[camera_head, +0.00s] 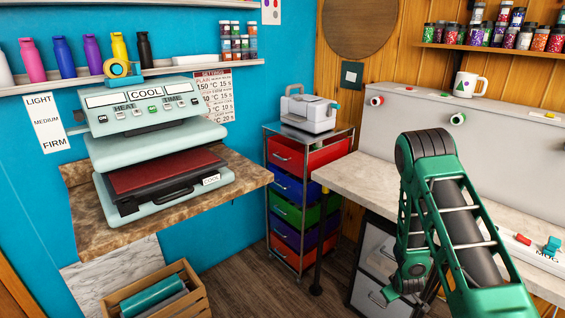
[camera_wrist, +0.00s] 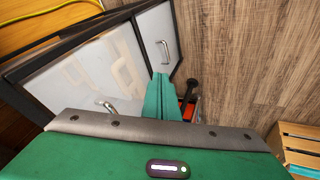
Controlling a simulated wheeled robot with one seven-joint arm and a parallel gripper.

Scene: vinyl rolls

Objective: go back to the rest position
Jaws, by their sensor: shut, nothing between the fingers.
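My gripper (camera_wrist: 164,97) is shut and empty in the wrist view, its green fingers pressed together. It points down past the white-fronted drawer cabinet (camera_wrist: 95,65), with the wood floor (camera_wrist: 235,60) beyond. In the head view my green arm is raised at the right, in front of the worktop, and bends down at its elbow. Its lower end hangs beside the worktop's front edge, near the cabinet (camera_head: 372,262). The fingertips are hard to make out there.
A wooden crate (camera_head: 195,283) with teal and grey vinyl rolls (camera_head: 152,292) stands at lower left. The heat press (camera_head: 150,150) sits on a wall shelf. A coloured drawer cart (camera_head: 300,200) stands at the back. The pale worktop (camera_head: 355,180) is close to my arm. Floor between is clear.

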